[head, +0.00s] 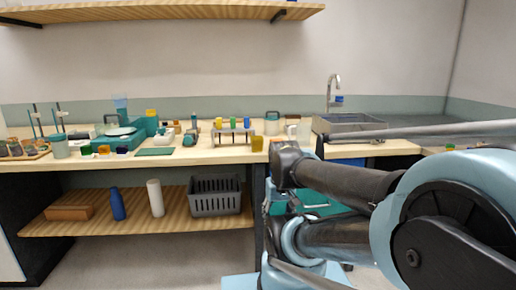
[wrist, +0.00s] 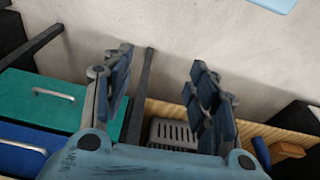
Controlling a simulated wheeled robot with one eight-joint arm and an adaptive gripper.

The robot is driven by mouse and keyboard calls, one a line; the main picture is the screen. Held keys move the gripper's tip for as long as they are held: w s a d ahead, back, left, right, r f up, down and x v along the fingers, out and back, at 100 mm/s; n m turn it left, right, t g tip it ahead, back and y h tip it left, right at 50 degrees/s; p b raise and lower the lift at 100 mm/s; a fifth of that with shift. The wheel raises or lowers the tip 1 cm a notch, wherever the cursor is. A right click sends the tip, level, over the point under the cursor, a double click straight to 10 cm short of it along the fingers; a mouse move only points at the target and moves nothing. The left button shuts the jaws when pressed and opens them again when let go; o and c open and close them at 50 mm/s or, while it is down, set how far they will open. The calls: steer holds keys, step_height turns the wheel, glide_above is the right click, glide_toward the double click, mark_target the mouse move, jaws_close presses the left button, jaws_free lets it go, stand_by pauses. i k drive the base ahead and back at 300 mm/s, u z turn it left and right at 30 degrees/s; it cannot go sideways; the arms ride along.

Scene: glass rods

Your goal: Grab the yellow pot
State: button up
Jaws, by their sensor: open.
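In the head view a small dark-yellow block-like thing (head: 257,143) sits at the front edge of the wooden bench, close left of my raised arm. Other small yellow things are a yellow item (head: 151,113) at the back left and another (head: 104,149) near the front left. They are too small to tell which is the pot. My gripper (wrist: 160,62) is open and empty in the wrist view, its two blue-grey fingers spread apart. No yellow pot shows in the wrist view. In the head view I cannot make out the fingers.
The bench (head: 200,157) holds a rack (head: 232,134) with coloured tops, teal equipment (head: 143,127) and a sink (head: 345,122). A lower shelf (head: 180,219) carries a grey crate (head: 215,197), a blue bottle (head: 117,204) and a white cylinder (head: 155,198).

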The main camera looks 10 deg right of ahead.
mark_target(257, 142)
steer(key=u, duration=1.2)
steer(key=k, duration=1.3)
steer(key=z, duration=1.2)
steer(key=i, duration=1)
